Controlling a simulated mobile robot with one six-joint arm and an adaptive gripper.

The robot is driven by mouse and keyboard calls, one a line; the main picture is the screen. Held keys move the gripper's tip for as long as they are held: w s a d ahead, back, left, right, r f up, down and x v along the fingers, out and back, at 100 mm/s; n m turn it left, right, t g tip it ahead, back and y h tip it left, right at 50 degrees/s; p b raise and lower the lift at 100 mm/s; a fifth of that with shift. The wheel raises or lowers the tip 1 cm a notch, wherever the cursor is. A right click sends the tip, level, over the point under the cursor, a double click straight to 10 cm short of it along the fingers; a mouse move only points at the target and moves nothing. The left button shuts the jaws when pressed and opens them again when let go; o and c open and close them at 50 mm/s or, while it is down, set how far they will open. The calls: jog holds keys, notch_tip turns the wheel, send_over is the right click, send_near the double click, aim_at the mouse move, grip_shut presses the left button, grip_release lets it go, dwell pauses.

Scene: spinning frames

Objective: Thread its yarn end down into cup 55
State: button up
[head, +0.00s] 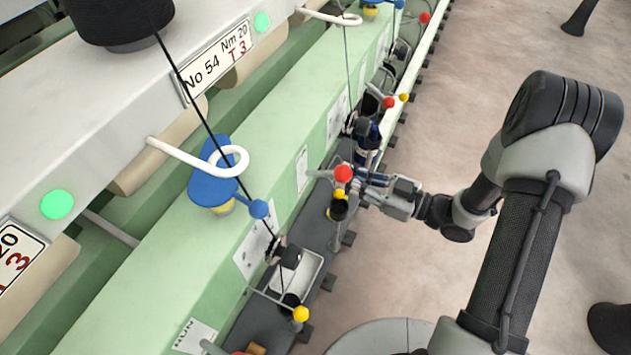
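My gripper (366,183) is beside a red ball (343,173), above and right of a small dark cup (338,210) on the machine's lower rail. Its fingers are small here, and I cannot tell whether they are open or hold a yarn end. Another dark cup (291,300) sits nearer, beside a yellow ball (301,314). A dark yarn (192,95) runs from a black package (120,22) past a white curled guide (235,161) down toward that nearer cup. No number 55 is readable on any cup.
A plate reading No 54 (216,62) is on the grey upper beam. A blue lever (212,180) and a green machine body (130,275) lie left of my gripper. Further spindle parts (367,140) stand close behind it. The floor (470,80) on the right is mostly clear.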

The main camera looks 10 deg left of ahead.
jog(key=shift+f, duration=0.35)
jog(key=shift+s+a+f+b, duration=0.75)
jog(key=shift+s+a+f, duration=0.1)
jog(key=shift+s+f, duration=0.25)
jog(key=shift+f+b, duration=0.55)
jog(key=shift+f, duration=0.15)
jog(key=o, duration=0.8)
